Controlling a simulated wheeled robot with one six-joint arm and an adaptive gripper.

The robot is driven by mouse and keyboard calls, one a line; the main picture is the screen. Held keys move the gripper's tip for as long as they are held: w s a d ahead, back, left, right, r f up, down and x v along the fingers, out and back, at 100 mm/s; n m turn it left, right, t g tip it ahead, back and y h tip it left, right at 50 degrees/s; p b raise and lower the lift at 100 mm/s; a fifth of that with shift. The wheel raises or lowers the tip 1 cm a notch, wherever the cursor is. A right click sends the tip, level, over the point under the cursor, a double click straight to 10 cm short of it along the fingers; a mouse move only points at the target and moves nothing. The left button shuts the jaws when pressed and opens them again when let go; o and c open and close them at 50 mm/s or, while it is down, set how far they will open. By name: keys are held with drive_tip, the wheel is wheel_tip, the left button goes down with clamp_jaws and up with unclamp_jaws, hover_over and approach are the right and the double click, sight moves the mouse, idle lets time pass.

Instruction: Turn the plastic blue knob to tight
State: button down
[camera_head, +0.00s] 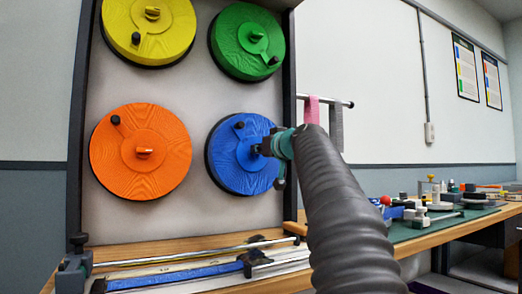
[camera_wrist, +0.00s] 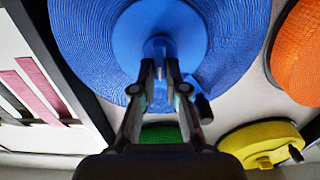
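The blue knob (camera_head: 236,170) is a large round disc at the lower right of the upright panel. A dark blue peg (camera_head: 239,125) sticks out near its upper rim; it also shows in the wrist view (camera_wrist: 204,108). My gripper (camera_head: 262,148) is at the disc's middle, coming from the right. In the wrist view the blue disc (camera_wrist: 90,45) fills the top, and my gripper's fingertips (camera_wrist: 160,66) are close together around the small raised blue grip (camera_wrist: 155,47) at its centre. The fingers hide part of that grip. No tight mark is readable.
Yellow (camera_head: 175,38), green (camera_head: 235,55) and orange (camera_head: 165,165) discs share the panel. A rail with pink (camera_head: 311,110) and grey straps is at right. A wooden bench (camera_head: 185,246) with metal rods lies below. A cluttered green-topped table (camera_head: 425,228) stands at right.

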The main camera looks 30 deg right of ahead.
drive_tip(key=shift+m, duration=0.3)
drive_tip(key=shift+d+f+m+p, duration=0.2)
drive_tip(key=shift+m+p, duration=0.7)
drive_tip(key=shift+m, duration=2)
drive_tip(key=shift+d+f+m+p, duration=0.15)
drive_tip(key=shift+m+p, duration=0.8)
drive_tip(key=shift+m, duration=1.95)
drive_tip(key=shift+d+f+m+p, duration=0.2)
drive_tip(key=shift+m+p, duration=0.7)
drive_tip(key=shift+m, duration=2)
drive_tip(key=c, duration=1.2)
unclamp_jaws()
